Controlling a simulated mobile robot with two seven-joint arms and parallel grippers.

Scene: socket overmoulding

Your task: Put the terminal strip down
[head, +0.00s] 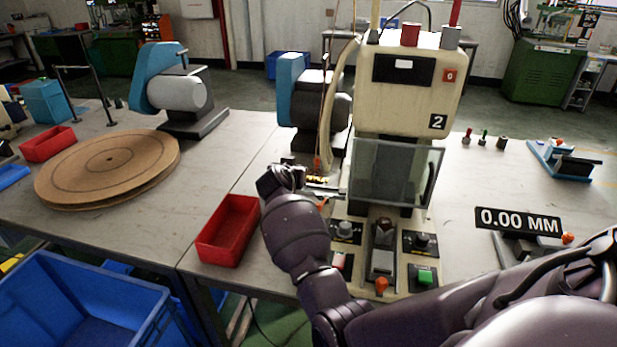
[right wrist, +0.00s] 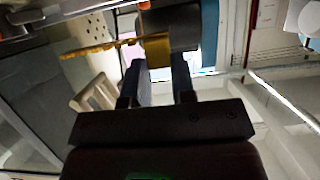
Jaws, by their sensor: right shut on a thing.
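The terminal strip is a thin gold strip (right wrist: 95,49) in the right wrist view. It reaches out to the left from a yellow-gold piece between the finger ends. In the head view a small gold part of it (head: 317,179) shows beside the press. My right gripper (right wrist: 160,72) is shut on the strip, with a dark cylindrical part just behind it. In the head view my right gripper (head: 308,186) is at the left side of the cream press (head: 408,110) marked 2. Its fingertips are too small to make out there. My left gripper is not in view.
An empty red bin (head: 229,229) stands left of my right forearm. A brown round disc (head: 108,165) lies on the left table. The press has a clear guard (head: 397,172) and control knobs below. A blue crate (head: 80,300) is at the lower left.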

